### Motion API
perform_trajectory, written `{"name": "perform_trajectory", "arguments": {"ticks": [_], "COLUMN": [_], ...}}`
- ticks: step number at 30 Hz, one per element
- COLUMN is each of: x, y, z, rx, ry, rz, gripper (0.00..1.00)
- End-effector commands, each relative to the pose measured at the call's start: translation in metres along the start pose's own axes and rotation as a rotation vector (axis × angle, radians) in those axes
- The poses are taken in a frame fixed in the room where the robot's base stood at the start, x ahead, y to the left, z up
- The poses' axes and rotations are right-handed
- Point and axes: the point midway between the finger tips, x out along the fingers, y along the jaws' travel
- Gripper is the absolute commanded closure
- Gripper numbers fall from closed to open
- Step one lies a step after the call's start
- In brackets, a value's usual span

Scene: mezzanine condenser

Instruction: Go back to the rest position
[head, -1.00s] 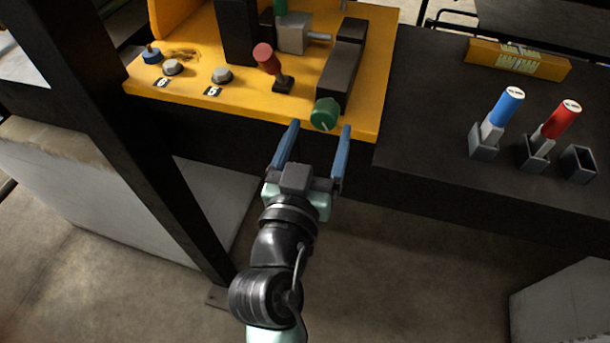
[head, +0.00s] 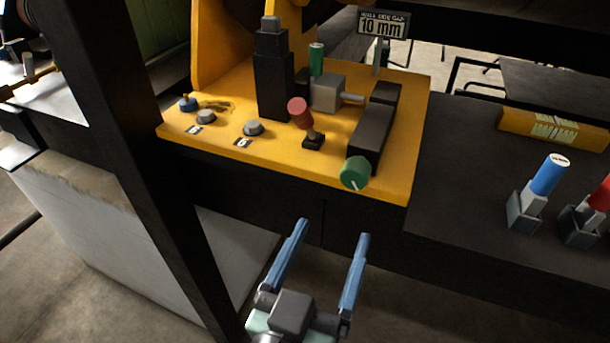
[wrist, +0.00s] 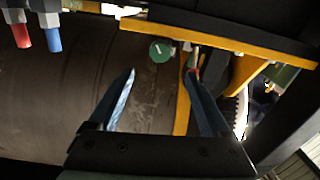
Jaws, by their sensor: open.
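My gripper (head: 333,240) is open and empty, its two blue fingers spread apart. In the head view it is low in the picture, in front of the yellow panel (head: 225,143) and apart from it. The green knob (head: 355,172) at the panel's front edge is beyond the fingertips and not touched. In the wrist view the open fingers (wrist: 160,75) show from behind, with the green knob (wrist: 161,50) past them.
The yellow panel carries a red-topped lever (head: 301,113), grey knobs and black blocks. A dark post (head: 150,150) stands left of my gripper. A blue-topped handle (head: 550,175) and a red-topped one (head: 602,195) stand in holders on the dark bench at right.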

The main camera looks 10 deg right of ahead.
Motion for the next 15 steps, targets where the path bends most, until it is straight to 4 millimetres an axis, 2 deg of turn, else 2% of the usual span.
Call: {"name": "perform_trajectory", "arguments": {"ticks": [5, 8, 11, 15], "x": [0.002, 0.011, 0.022, 0.026], "y": [-0.002, -0.009, -0.023, -0.041], "z": [-0.005, -0.027, -0.072, -0.157], "rx": [0.006, 0.032, 0.076, 0.150], "ry": [0.011, 0.054, 0.141, 0.313], "rz": [-0.007, -0.041, -0.111, -0.235], "gripper": [0.18, 0.18, 0.18, 0.18]}}
